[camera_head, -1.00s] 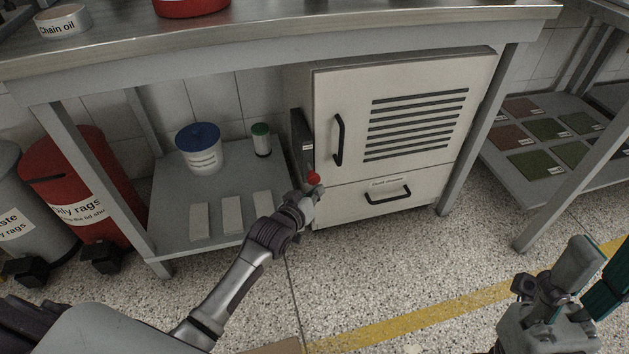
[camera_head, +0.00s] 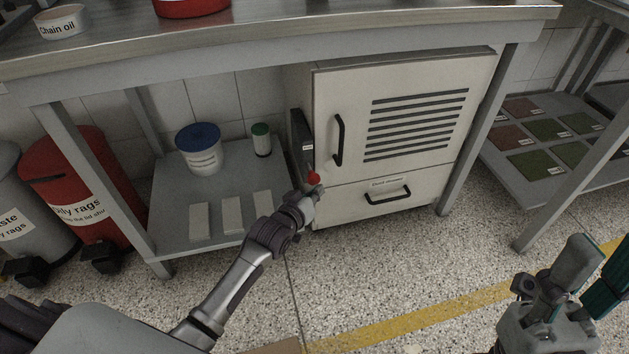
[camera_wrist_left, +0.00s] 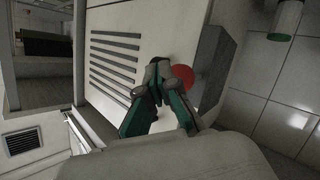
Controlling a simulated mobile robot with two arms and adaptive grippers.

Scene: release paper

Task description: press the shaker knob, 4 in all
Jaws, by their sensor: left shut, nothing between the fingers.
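In the left wrist view the closed fingertips (camera_wrist_left: 158,68) overlap the knob's left edge.
The cabinet's door handle (camera_head: 339,140) and drawer handle (camera_head: 388,195) stick out near the knob. A bench leg (camera_head: 478,130) stands to the right. A blue-lidded tub (camera_head: 200,150) and a green-capped container (camera_head: 261,140) stand on the lower shelf.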

